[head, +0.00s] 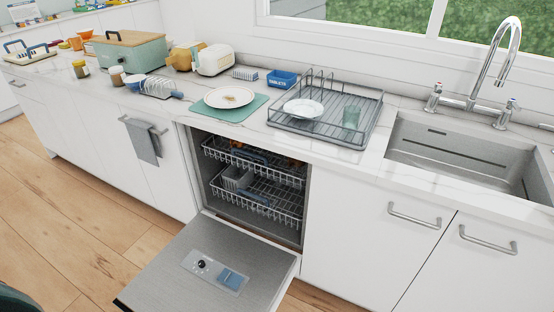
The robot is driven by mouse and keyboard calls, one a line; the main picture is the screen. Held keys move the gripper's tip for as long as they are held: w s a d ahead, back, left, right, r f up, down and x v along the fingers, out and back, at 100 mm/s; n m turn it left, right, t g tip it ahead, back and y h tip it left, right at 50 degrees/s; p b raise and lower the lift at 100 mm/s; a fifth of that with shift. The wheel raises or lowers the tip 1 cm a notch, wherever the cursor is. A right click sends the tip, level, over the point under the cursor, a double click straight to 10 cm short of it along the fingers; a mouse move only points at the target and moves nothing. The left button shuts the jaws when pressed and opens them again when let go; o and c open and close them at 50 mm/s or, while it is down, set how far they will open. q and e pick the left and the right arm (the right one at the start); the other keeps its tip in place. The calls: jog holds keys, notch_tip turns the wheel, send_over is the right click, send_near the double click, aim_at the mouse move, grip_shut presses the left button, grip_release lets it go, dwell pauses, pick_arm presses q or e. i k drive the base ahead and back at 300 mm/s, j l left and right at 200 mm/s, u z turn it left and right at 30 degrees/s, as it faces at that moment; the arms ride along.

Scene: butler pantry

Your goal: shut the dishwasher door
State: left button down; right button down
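The dishwasher (306,205) is built in under the marble counter, between white cabinets. Its door (170,265) hangs open, folded down and out toward me, with its inner face up. A detergent panel (215,270) with a dark knob and a blue lid is set in that face. The upper rack (290,178) and lower rack (285,212) sit inside the cavity, with a grey cutlery basket and some bluish items. Neither of my grippers shows in the head view.
A dish rack (365,120) with a plate and glass stands on the counter above, left of the sink (455,158). A grey towel (146,145) hangs on the cabinet handle left of the dishwasher. Wooden floor (75,225) left of the door is clear.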

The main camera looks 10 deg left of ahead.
aim_at(174, 280)
jog(key=k+j+z, duration=0.1)
jog(key=j, duration=0.25)
jog(key=k+j, duration=0.1)
jog(key=j, duration=0.25)
jog(key=j+z, duration=0.15)
jog(key=j, duration=0.8)
jog(key=k+j+z, duration=0.15)
jog(key=j, duration=1)
jog(key=k+z, duration=0.05)
